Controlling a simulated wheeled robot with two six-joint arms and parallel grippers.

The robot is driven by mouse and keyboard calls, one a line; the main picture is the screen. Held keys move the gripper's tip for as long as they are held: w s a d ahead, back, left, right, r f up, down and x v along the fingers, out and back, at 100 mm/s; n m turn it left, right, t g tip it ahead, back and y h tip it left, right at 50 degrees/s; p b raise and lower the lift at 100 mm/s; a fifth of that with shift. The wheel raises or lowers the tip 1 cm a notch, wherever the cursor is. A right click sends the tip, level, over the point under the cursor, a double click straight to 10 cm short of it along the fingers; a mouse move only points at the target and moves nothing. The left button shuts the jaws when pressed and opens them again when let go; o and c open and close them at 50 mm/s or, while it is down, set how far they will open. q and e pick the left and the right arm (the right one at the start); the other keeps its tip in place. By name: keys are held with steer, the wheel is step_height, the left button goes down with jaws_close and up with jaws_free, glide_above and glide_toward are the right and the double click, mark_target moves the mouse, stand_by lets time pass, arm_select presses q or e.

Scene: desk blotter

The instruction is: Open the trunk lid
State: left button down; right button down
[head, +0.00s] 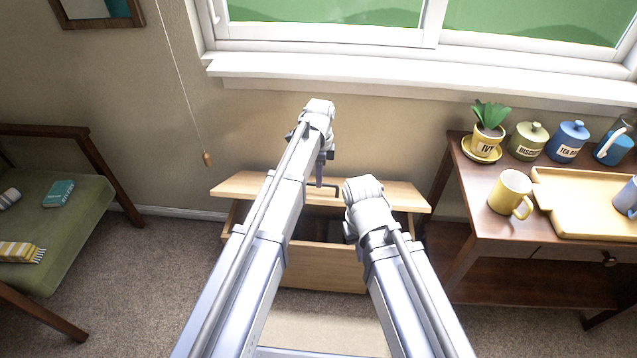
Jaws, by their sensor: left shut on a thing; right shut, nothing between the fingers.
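The light wooden trunk (315,270) stands on the carpet below the window. Its lid (395,194) is partly raised, and a dark gap shows between the lid and the front wall. My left gripper (321,184) is at the middle of the lid, shut on the dark lid handle (333,186); the arm hides part of this contact. My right gripper (340,232) is shut and empty in front of the trunk opening, lower and to the right. My two arms cover parts of the lid and the trunk's front.
A wooden side table (470,215) stands close on the right, with a yellow mug (511,191), a potted plant (489,130), canisters and a tray. A green-cushioned chair (75,215) is on the left. A blind cord (182,85) hangs left of the window. Carpet is clear left of the trunk.

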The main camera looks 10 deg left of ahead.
arm_select(q)
steer(key=shift+w+r, duration=0.15)
steer(key=shift+w, duration=0.4)
steer(key=shift+w+r, duration=0.15)
steer(key=shift+w, duration=0.35)
steer(key=c, duration=1.1)
jaws_free()
steer(key=shift+w+f, duration=0.15)
steer(key=shift+f, duration=0.1)
steer(key=shift+o, duration=1.1)
steer(key=shift+s+r+p, duration=0.2)
steer(key=shift+p, duration=0.1)
step_height(320, 180, up, 8)
steer(key=p, duration=0.7)
steer(key=shift+w+f, duration=0.25)
